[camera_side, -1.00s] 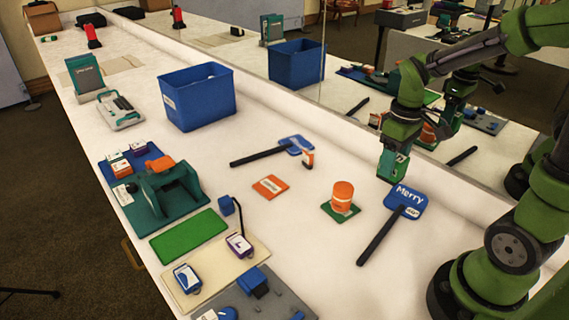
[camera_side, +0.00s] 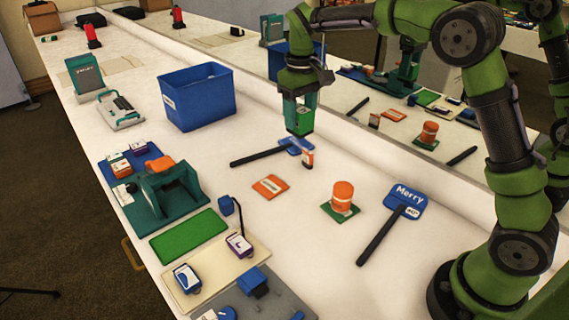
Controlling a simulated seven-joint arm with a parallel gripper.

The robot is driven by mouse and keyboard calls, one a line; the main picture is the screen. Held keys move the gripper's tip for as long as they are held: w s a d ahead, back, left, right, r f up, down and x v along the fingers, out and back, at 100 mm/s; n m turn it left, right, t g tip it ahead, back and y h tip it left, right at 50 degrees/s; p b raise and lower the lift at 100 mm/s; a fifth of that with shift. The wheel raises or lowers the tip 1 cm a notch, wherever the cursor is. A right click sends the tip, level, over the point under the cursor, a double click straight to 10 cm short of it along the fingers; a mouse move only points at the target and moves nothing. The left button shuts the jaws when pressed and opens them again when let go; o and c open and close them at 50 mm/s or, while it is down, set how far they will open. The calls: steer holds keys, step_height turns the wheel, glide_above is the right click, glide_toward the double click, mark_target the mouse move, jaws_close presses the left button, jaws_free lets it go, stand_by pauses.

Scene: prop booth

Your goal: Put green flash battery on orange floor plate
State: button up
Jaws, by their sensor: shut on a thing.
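My gripper (camera_side: 301,108) is shut on the green flash battery (camera_side: 304,122), a small green block between the teal fingers. It holds the battery upright above the back part of the table, over the blue paddle's head. The orange floor plate (camera_side: 270,187) is a flat orange square with a white label. It lies bare on the white table, in front of my gripper and a little to its left.
A blue paddle (camera_side: 262,155) and an orange-and-white battery (camera_side: 308,160) lie below my gripper. An orange cylinder (camera_side: 343,194) stands on a green plate (camera_side: 340,214). The "Merry" paddle (camera_side: 405,199) lies right. A blue bin (camera_side: 200,103) stands left. A mirror wall runs behind.

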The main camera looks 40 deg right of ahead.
glide_above(271, 186)
steer(key=f, duration=0.2)
steer(key=shift+w+f, duration=0.1)
steer(key=shift+f, duration=7.1)
steer(key=shift+f, duration=0.15)
steer(key=o, duration=1.3)
